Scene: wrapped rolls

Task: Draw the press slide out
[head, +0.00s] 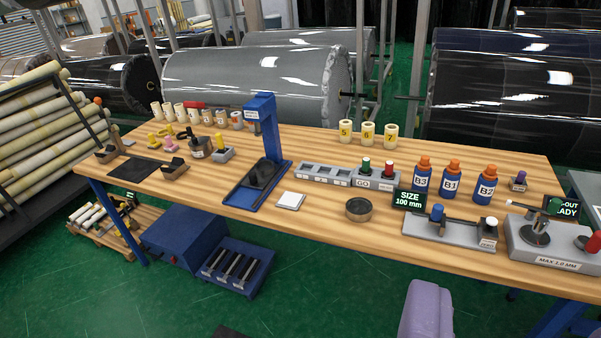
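The blue press (262,112) stands upright near the middle of the wooden table, with a label on its head. Its low blue base reaches toward the table's front edge. A dark slide (262,175) lies in the base under the press head. How far the slide is in or out is hard to tell at this size. My gripper is not in view, and nothing is seen touching the press.
The wooden table (330,222) has a white block (291,201) and a round tin (358,209) right of the press base. A grey button box (340,177) stands behind them. Blue bottles (451,181) stand further right. Green floor lies in front.

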